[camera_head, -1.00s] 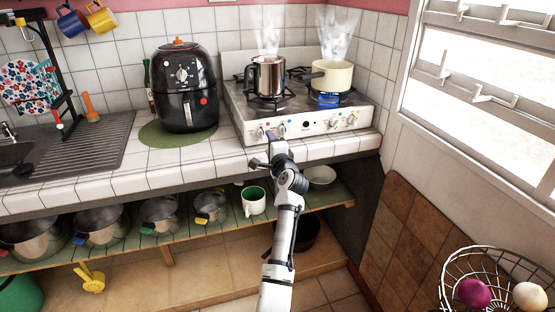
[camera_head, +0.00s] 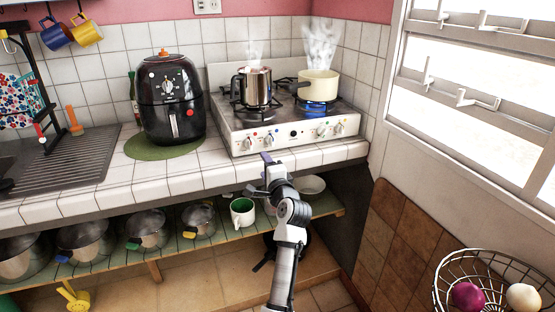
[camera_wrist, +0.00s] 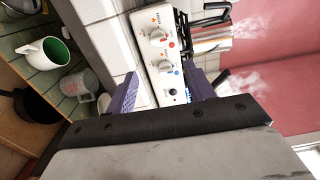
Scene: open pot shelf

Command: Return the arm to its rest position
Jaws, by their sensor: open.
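My gripper (camera_head: 267,160) is in front of the counter edge, below the stove's knob panel, with my arm reaching up from the bottom of the head view. In the wrist view, the two purple fingers of my gripper (camera_wrist: 163,90) stand well apart, with nothing held between them. The stove's front panel (camera_wrist: 165,50) shows beyond and between them. A white mug with a green inside (camera_head: 243,212) stands on the shelf left of my arm; it also shows in the wrist view (camera_wrist: 40,52).
The stove (camera_head: 290,135) carries a steaming steel pot (camera_head: 257,88) and a steaming cream pan (camera_head: 319,86). A tiled counter edge (camera_head: 150,188) overhangs the slatted shelf (camera_head: 125,258), which holds several pots and a white bowl (camera_head: 311,186). A wire basket (camera_head: 445,285) stands at right.

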